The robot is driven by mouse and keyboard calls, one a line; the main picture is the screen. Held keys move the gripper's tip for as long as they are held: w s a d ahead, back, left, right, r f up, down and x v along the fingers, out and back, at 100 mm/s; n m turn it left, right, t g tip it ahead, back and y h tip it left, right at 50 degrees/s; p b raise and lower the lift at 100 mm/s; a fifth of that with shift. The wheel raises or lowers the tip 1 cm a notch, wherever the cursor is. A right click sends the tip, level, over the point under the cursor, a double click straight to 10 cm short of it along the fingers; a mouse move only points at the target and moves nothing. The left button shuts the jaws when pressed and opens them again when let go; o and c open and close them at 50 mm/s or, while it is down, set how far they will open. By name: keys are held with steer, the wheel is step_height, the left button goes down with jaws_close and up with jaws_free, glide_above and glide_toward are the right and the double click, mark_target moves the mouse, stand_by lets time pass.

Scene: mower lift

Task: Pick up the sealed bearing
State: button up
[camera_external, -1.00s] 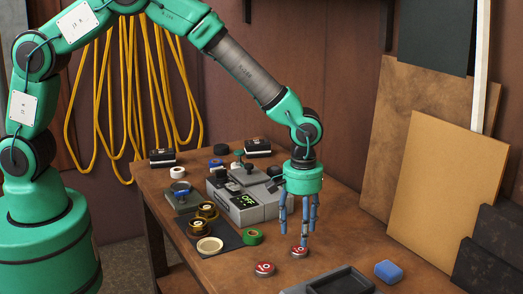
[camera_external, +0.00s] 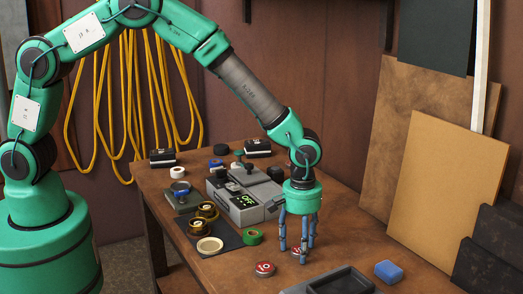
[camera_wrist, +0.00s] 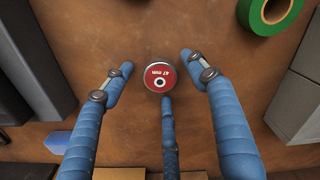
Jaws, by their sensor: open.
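A round, red-faced disc with a metal rim and a centre hole, which looks like the sealed bearing (camera_wrist: 160,77), lies flat on the bench. It carries white lettering that reads "47 mm". In the external view this disc (camera_external: 295,252) is partly hidden by my fingers. My three-fingered gripper (camera_external: 299,250) points down over it. In the wrist view my gripper (camera_wrist: 158,87) is open, its blue fingers spread around the disc with gaps on all sides. Nothing is held. A second, similar red disc (camera_external: 264,269) lies to the left, nearer the camera.
A green tape roll (camera_external: 253,237) lies left of my gripper, beside a grey machine (camera_external: 239,206). A dark tray (camera_external: 342,282) is in front, and a blue block (camera_external: 388,271) lies to the right. Gold-coloured rings (camera_external: 205,215) are farther left.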

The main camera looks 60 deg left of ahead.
mark_target(296, 250)
steer(key=c, duration=1.3)
steer(key=shift+r, duration=0.1)
steer(key=shift+r, duration=0.55)
steer(key=shift+s+a+r+p, duration=0.1)
steer(key=shift+s+r+p, duration=0.15)
steer(key=shift+r, duration=0.35)
steer(key=shift+s+a+r+p, duration=0.1)
steer(key=shift+r+p, duration=0.1)
steer(key=shift+r, duration=0.4)
steer(key=s+a, duration=0.2)
steer(key=s, duration=0.2)
steer(key=s+a+r+p, duration=0.1)
steer(key=s+a, duration=0.1)
steer(key=s, duration=0.3)
steer(key=s+a, duration=0.3)
steer(key=s, duration=0.1)
steer(key=shift+s+a+r, duration=0.1)
steer(key=shift+s+r, duration=0.05)
steer(key=shift+s, duration=0.05)
